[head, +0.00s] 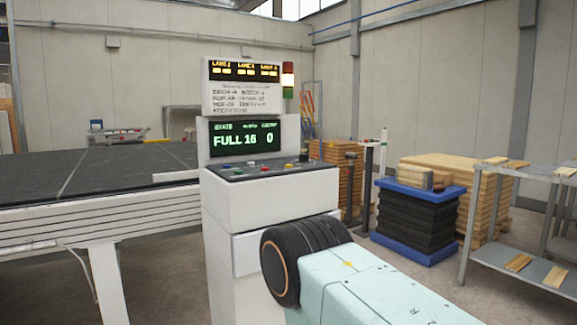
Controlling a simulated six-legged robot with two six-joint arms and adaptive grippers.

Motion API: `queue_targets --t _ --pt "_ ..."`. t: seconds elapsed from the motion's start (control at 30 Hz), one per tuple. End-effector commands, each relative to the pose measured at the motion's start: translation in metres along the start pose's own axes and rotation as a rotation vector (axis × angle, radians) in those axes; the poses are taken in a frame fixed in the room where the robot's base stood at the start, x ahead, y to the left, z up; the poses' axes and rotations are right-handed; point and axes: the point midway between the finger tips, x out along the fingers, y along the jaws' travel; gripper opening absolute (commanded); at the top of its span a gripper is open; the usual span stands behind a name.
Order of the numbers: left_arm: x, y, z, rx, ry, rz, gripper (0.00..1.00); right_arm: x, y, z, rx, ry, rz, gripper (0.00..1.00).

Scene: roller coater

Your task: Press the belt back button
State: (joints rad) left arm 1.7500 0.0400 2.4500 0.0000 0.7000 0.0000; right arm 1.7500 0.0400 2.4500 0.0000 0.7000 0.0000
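A white control console (258,208) stands in the middle of the head view. Its sloped dark button panel (270,173) carries several small coloured buttons, among them a blue one, a red one and a yellow one. The labels are too small to read, so I cannot tell which is the belt back button. A display (244,138) above the panel reads "FULL 16" and "0". Neither gripper is in view. A pale teal arm part of mine with a black round joint covers the console's lower right.
A belt table (90,180) with a dark top extends left from the console. A signal light (288,80) tops the console. At right are stacked boards (480,205), a blue-and-black stack (417,222) and a grey metal rack (520,265) with wood pieces.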

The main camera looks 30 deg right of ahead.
Motion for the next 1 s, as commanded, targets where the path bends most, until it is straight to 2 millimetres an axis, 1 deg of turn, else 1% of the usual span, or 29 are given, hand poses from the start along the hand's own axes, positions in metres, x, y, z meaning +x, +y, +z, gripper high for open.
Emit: queue_targets --t 0.03,0.07,0.43,1.0 --pt "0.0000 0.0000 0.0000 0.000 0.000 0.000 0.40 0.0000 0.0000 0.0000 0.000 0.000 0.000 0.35" --pt "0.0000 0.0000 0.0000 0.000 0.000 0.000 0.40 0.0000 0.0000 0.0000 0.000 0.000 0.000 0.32" --pt "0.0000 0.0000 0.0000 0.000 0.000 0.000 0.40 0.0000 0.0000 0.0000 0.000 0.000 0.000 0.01" --pt "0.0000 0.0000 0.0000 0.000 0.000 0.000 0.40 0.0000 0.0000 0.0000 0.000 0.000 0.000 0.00"
